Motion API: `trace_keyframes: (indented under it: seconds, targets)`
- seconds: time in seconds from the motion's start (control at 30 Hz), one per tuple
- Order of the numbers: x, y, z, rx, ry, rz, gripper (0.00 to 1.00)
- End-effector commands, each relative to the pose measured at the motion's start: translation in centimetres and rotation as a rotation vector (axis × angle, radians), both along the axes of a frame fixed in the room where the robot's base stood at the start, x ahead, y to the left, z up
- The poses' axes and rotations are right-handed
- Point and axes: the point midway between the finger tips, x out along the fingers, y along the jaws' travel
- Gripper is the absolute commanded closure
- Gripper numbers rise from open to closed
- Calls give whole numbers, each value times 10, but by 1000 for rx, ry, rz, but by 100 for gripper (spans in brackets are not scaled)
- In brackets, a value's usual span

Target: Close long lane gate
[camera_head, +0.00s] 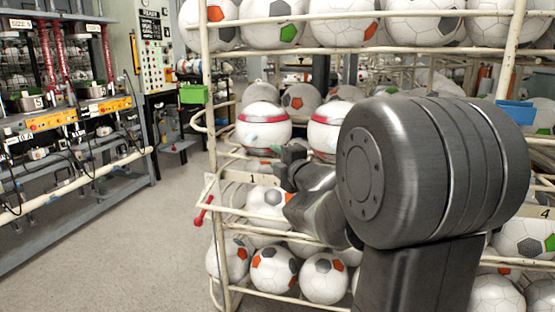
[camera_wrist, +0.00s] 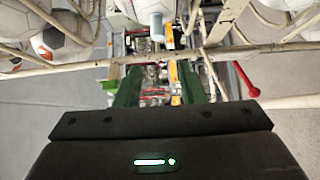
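A white tubular rack (camera_head: 214,128) of soccer balls fills the right of the head view. A lever with a red handle (camera_head: 203,211) sticks out at its left end, near the label "1". The red handle also shows right of centre in the wrist view (camera_wrist: 246,80), beside a white rail (camera_wrist: 190,53). I cannot tell which bar is the long lane gate or whether it is open. My gripper (camera_head: 287,165) is at the rack's near side, right of the red handle. In the wrist view its two green fingers (camera_wrist: 158,82) are spread with no object visible between them.
Balls with red bands (camera_head: 264,126) sit on the middle level, and more balls (camera_head: 274,270) lie below. My arm hides much of the rack's right part. A machine bench (camera_head: 75,125) stands at left. Clear floor (camera_head: 150,225) lies between bench and rack.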

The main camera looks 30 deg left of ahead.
Motion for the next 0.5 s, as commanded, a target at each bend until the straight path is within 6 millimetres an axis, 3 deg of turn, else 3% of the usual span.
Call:
trace_keyframes:
  seconds: [0.27, 0.5]
  targets:
    - [-11, -19, 2, 0, 1, -2, 64]
    - [-40, -66, 3, 1, -1, -4, 64]
